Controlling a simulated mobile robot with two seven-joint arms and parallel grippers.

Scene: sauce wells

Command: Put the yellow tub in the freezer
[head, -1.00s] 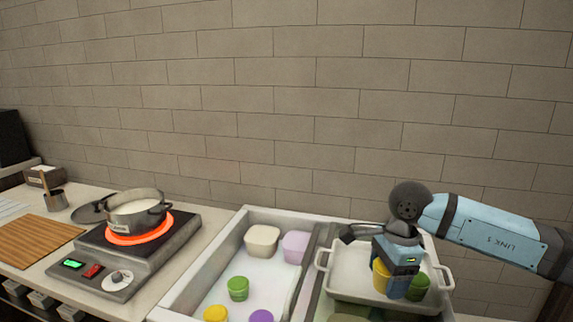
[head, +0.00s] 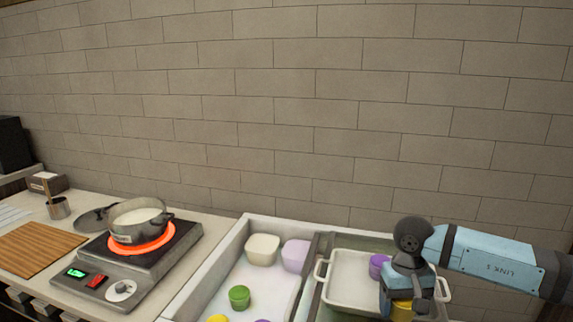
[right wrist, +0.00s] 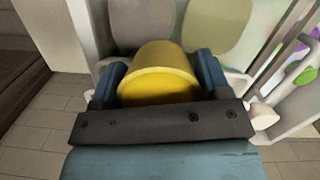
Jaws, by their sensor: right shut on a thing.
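My right gripper (head: 402,303) is shut on the yellow tub (head: 403,308), at the front right of the white handled tray (head: 352,283). In the right wrist view the yellow tub (right wrist: 160,80) sits between the two blue fingers of the right gripper (right wrist: 162,80). The gripper hides part of the tub and tray in the head view. An open white well (head: 222,285) lies left of the tray; the pictures do not label it as the freezer. My left gripper is not in view.
The white well holds a cream tub (head: 262,249), a lilac tub (head: 295,255), a green tub (head: 239,297) and others at the lower edge. A purple tub (head: 379,266) is at the tray's back. A pot (head: 138,218) stands on a glowing hotplate (head: 141,241) at left.

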